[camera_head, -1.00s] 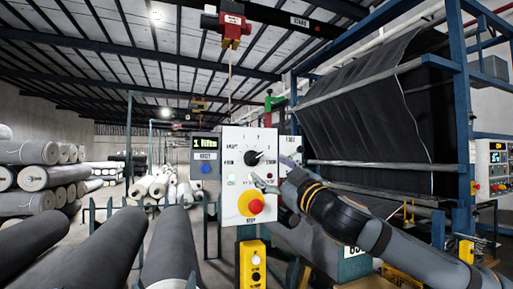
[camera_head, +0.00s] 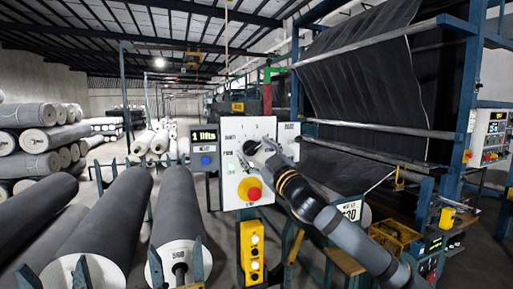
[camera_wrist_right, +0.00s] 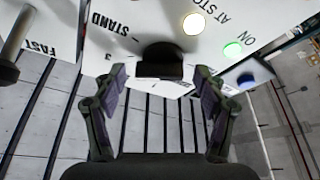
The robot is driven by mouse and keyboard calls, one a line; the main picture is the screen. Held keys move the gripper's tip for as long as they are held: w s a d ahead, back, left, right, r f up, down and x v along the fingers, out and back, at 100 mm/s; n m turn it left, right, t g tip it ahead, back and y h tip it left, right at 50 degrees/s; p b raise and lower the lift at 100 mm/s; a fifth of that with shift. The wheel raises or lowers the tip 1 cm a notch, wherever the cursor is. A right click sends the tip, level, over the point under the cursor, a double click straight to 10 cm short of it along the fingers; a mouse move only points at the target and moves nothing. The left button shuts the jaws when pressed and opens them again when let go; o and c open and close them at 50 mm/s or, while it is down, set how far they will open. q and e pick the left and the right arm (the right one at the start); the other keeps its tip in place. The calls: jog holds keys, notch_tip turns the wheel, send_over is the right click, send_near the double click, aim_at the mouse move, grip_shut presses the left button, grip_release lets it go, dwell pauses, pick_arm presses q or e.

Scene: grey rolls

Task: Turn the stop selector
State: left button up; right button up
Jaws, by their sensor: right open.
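The stop selector, a black knob (camera_head: 249,147), sits on the upper part of a white control panel (camera_head: 232,182) with dial markings around it. In the right wrist view the knob (camera_wrist_right: 160,62) is seen close up, with "STAND", "FAST" and "AT STOP" lettering around it. My right gripper (camera_head: 265,150) is at the panel, close by the knob's right side, and covers part of the dial. In the wrist view the gripper (camera_wrist_right: 160,82) is open, its two fingers on either side of the knob with gaps. I cannot tell where the pointer stands. My left gripper is out of view.
A red button on a yellow base (camera_head: 251,189) lies below the knob. A small display box (camera_head: 205,147) stands to the left, and a yellow button box (camera_head: 251,252) hangs beneath. Grey rolls (camera_head: 177,215) lie at left. A blue-framed machine with dark fabric (camera_head: 365,70) stands at right.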

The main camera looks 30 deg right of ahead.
jog(key=shift+c, duration=0.2)
jog(key=c, duration=1.1)
